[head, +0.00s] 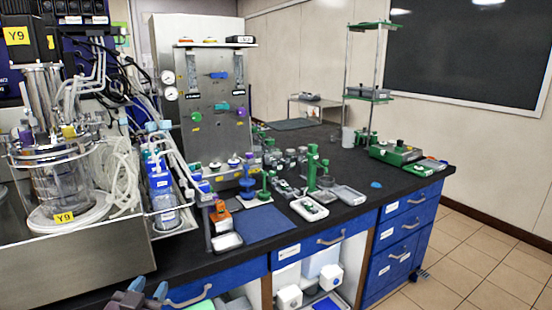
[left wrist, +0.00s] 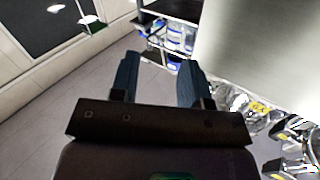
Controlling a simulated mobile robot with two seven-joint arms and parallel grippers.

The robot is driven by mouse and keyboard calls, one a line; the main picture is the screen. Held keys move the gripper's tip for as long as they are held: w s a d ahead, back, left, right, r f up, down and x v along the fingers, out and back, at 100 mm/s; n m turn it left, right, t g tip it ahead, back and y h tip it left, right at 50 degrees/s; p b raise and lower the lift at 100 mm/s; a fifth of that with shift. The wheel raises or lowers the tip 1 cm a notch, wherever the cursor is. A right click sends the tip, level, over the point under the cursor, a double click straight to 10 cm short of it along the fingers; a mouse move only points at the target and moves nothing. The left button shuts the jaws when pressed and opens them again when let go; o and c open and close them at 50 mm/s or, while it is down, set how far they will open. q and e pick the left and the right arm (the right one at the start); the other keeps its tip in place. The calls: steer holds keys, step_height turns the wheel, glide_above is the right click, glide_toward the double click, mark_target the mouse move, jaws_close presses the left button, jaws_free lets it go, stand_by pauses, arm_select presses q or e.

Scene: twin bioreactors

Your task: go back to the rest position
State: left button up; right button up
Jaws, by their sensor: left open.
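My left gripper (head: 138,294) shows at the bottom edge of the head view, in front of the bench and below its front edge. In the left wrist view the left gripper (left wrist: 158,82) has its two dark blue fingers apart, with nothing between them. Floor and the lower part of a shelf unit lie beyond the fingers. My right gripper is in neither view.
The black bench (head: 345,170) carries a glass bioreactor (head: 57,185) at left, a blue mat (head: 262,223), trays and several small parts. Blue drawers (head: 405,235) stand below. The tiled floor (head: 490,245) at right is clear.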

arm_select(q)
steer(key=s+f+n+g+y, duration=0.1)
steer(key=s+f+g, duration=0.5)
steer(key=s+f, duration=1.6)
steer(key=s, duration=0.4)
steer(key=shift+a+f+n+g, duration=0.25)
steer(key=shift+a+n+g, duration=0.05)
steer(key=shift+a+g, duration=0.1)
